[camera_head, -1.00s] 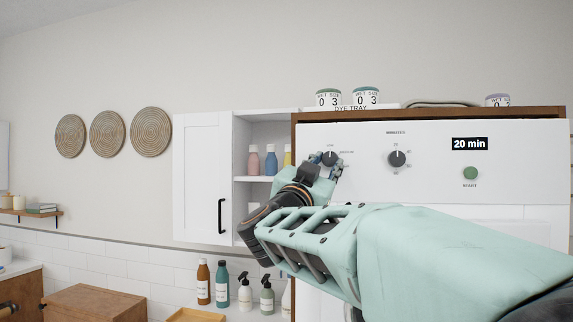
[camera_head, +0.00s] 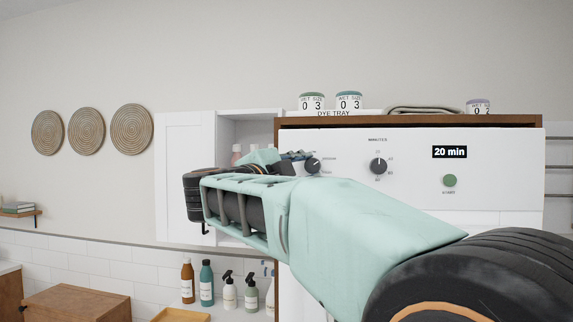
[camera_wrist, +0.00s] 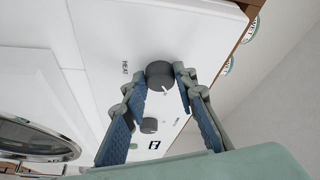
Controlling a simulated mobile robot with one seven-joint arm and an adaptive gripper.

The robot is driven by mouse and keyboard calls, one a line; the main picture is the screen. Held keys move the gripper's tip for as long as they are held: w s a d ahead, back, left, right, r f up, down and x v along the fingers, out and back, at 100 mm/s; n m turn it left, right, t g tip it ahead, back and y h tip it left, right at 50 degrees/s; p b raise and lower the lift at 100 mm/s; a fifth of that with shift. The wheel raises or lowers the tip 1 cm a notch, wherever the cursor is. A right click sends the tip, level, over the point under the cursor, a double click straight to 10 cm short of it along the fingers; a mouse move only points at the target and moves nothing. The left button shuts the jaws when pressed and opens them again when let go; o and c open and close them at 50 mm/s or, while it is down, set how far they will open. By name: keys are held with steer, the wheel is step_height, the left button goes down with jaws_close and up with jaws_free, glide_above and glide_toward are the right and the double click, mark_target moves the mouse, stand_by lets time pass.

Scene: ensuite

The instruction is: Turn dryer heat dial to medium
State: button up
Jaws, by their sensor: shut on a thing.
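The heat dial (camera_head: 313,166) is a dark round knob at the left of the white dryer panel (camera_head: 410,200). Small labels stand to its right. A light pointer mark shows on it, but I cannot read the exact setting. My gripper (camera_wrist: 162,84) is shut on the dial, one finger at each side. In the head view my gripper (camera_head: 298,156) reaches the dial from the left, and my arm hides the panel below it.
The minutes dial (camera_head: 378,166), the green start button (camera_head: 449,181) and a "20 min" display (camera_head: 450,152) lie to the right on the panel. Labelled jars (camera_head: 348,101) stand on top. An open white cabinet (camera_head: 185,165) is at the left, with bottles (camera_head: 207,283) below.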

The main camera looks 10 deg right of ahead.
steer(key=shift+m, duration=0.6)
steer(key=shift+r, duration=0.1)
steer(key=o, duration=1.2)
steer(key=shift+c, duration=0.2)
steer(key=shift+a, duration=0.1)
steer(key=r+v, duration=0.1)
steer(key=v, duration=1.1)
steer(key=shift+f, duration=0.3)
